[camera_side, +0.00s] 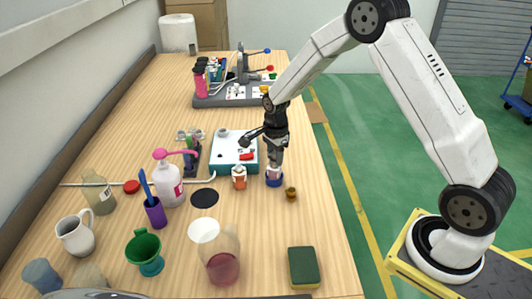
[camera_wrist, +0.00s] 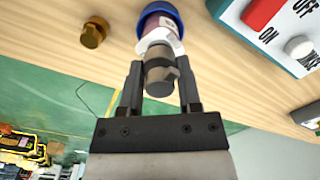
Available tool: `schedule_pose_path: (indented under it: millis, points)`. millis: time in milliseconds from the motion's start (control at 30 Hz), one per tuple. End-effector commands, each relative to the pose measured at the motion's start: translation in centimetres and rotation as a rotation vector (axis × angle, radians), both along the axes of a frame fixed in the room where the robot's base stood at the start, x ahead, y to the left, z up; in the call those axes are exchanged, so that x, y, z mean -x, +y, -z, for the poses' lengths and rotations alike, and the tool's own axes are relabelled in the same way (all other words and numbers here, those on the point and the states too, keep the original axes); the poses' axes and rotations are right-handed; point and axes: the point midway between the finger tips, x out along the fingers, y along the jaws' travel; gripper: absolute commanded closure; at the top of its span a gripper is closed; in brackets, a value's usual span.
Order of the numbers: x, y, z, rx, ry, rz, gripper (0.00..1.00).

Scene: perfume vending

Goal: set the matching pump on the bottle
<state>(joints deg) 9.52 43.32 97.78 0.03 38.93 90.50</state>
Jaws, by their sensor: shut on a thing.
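My gripper (camera_side: 275,158) points down at the bottle near the right edge of the table. In the wrist view its fingers (camera_wrist: 158,78) are closed around a dark grey cylindrical pump (camera_wrist: 159,62). The pump lines up with the white collar (camera_wrist: 152,42) of a bottle with a purplish body (camera_wrist: 160,22). They look touching, but I cannot tell whether the pump is fully seated. The bottle (camera_side: 274,172) stands upright in a blue round holder (camera_side: 275,183), also visible in the wrist view (camera_wrist: 172,12). A gold pump (camera_side: 291,194) stands loose nearby, also in the wrist view (camera_wrist: 94,32).
An orange bottle (camera_side: 239,178) stands just left of the holder. A teal-and-white control box (camera_side: 226,143) with a red switch (camera_wrist: 263,12) is close behind. A jug (camera_side: 222,262), a sponge (camera_side: 303,267) and a pink-topped dispenser (camera_side: 168,183) stand farther off.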

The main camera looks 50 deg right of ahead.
Motion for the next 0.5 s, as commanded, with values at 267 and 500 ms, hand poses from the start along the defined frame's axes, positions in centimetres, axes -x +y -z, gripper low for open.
schedule_pose_path:
  millis: [267, 500]
  points:
    - [-0.02, 0.0, 0.07, 0.0, 0.0, 0.0, 1.0]
    - [-0.02, 0.0, 0.07, 0.0, 0.0, 0.0, 0.22]
